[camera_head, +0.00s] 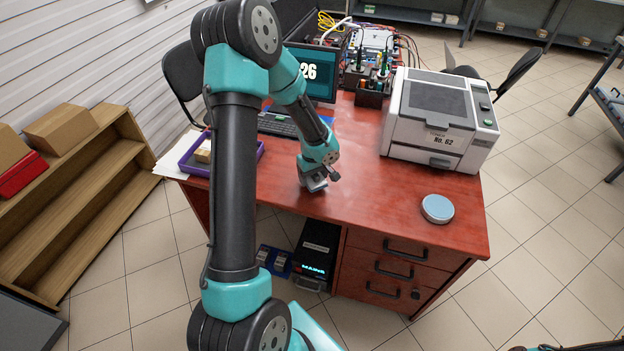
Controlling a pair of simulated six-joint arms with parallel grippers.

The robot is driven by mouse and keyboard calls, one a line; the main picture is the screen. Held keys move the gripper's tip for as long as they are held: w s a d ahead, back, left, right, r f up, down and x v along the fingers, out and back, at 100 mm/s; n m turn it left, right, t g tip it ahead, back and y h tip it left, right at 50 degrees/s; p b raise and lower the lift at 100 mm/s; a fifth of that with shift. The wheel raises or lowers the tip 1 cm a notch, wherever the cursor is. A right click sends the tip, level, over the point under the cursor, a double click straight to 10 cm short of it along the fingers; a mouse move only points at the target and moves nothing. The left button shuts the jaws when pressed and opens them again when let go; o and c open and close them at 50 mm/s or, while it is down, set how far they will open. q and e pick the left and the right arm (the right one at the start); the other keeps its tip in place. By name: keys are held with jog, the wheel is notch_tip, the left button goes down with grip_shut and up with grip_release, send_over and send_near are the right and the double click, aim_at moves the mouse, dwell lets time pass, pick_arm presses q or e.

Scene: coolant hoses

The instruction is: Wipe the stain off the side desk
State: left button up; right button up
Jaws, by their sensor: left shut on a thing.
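The side desk (375,205) has a reddish-brown top and fills the middle of the view. My left gripper (316,178) points down at the front part of the desk top, left of the middle. It is shut on a small grey thing (314,185), low at the desk surface; I cannot tell what it is or whether it touches the desk. I can make out no stain on the bare desk top; the gripper and arm hide part of it. My right gripper is not in view.
A round grey tin (437,209) stands near the right front corner. A white printer (440,118) is behind it. A monitor (313,72), a keyboard (278,124) and a purple tray (198,158) are at the left. The desk between gripper and tin is clear.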

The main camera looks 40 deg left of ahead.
pick_arm(q)
jog(key=shift+r, duration=2.65)
